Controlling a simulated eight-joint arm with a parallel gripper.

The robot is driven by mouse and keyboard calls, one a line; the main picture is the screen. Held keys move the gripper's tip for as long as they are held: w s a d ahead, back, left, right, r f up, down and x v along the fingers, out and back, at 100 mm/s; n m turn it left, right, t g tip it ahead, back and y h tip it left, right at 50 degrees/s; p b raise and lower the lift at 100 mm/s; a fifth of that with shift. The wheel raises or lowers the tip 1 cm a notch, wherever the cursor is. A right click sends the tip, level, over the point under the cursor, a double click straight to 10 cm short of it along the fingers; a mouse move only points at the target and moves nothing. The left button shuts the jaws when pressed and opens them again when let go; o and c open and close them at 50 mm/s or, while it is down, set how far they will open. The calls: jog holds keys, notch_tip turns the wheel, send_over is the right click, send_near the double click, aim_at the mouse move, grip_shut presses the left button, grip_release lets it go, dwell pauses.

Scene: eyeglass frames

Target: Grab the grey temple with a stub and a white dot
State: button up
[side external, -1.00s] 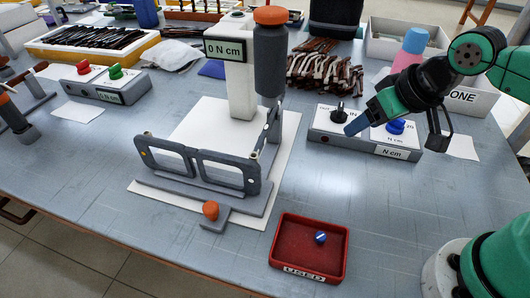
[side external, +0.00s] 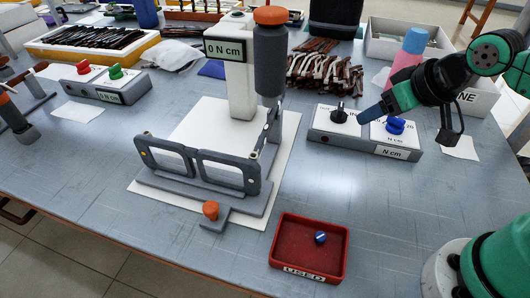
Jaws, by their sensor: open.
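A gap between the fingers is too small to make out here. A grey eyeglass frame (side external: 200,167) stands in a grey holder on a white sheet, left of my gripper. A thin grey piece (side external: 271,128) rises from its right end, beside the dark tool; I cannot tell whether it has a stub or a white dot. Several brown, white and dark temples (side external: 325,75) lie piled behind the boxes. I cannot pick out the named grey temple.
The knob box (side external: 350,142) lies below my gripper. A pink and blue bottle (side external: 409,52) stands close behind it. A tall white post (side external: 238,90) with a display stands left. A red tray (side external: 337,262) holds a small blue piece. The table between tray and box is clear.

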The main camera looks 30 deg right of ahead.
dwell(0.4)
jog(key=shift+c, duration=0.5)
jog(key=shift+r, duration=0.1)
